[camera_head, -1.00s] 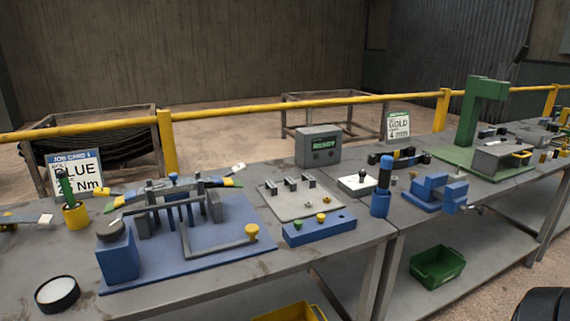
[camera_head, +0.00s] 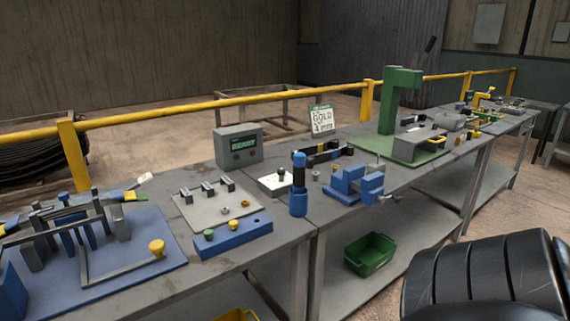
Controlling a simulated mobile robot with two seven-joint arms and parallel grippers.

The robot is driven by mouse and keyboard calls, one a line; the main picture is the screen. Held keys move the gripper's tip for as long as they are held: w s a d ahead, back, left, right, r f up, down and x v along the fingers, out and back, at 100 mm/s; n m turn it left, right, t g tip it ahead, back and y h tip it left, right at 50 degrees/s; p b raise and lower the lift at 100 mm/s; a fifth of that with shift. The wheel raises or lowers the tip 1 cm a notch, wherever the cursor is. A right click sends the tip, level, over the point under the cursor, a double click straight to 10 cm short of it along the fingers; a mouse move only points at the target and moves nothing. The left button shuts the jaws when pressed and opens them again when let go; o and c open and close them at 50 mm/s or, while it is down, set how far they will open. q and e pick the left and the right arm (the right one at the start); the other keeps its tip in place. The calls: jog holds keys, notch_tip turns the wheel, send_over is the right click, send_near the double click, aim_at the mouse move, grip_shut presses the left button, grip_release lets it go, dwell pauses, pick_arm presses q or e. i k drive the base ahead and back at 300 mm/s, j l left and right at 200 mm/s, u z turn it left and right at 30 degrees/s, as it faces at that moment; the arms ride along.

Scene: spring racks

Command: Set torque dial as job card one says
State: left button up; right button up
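Job card one is not in this view, and no round torque dial is visible. Only part of a blue block (camera_head: 11,290) shows at the left edge, beside the blue base plate (camera_head: 150,262) with its grey uprights and yellow-knobbed lever. A second card (camera_head: 321,119) with a green header reads GOLD and 4 mm, standing at the back of the bench. A grey display box (camera_head: 238,146) with a green screen stands left of it. Neither of my grippers is in view.
A blue button box (camera_head: 233,238), a blue-black upright tool (camera_head: 299,185) and a blue vise (camera_head: 355,185) stand along the bench. A green press (camera_head: 388,105) is farther right. A green bin (camera_head: 370,254) sits on the lower shelf. Black tyre-like shapes (camera_head: 487,275) fill the lower right.

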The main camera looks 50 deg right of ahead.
aim_at(280, 172)
jog(key=k+l+u, duration=0.1)
jog(key=l, duration=0.3)
jog(key=k+l+u, duration=0.1)
jog(key=l, duration=0.3)
jog(key=k+l+u, duration=0.1)
jog(key=l, duration=0.25)
jog(key=k+l, duration=0.15)
jog(key=l, duration=0.25)
jog(key=k+l+u, duration=0.15)
jog(key=l, duration=0.2)
jog(key=k+l+u, duration=0.1)
jog(key=l, duration=0.3)
jog(key=k+l+u, duration=0.1)
jog(key=k+l, duration=0.1)
jog(key=l, duration=0.1)
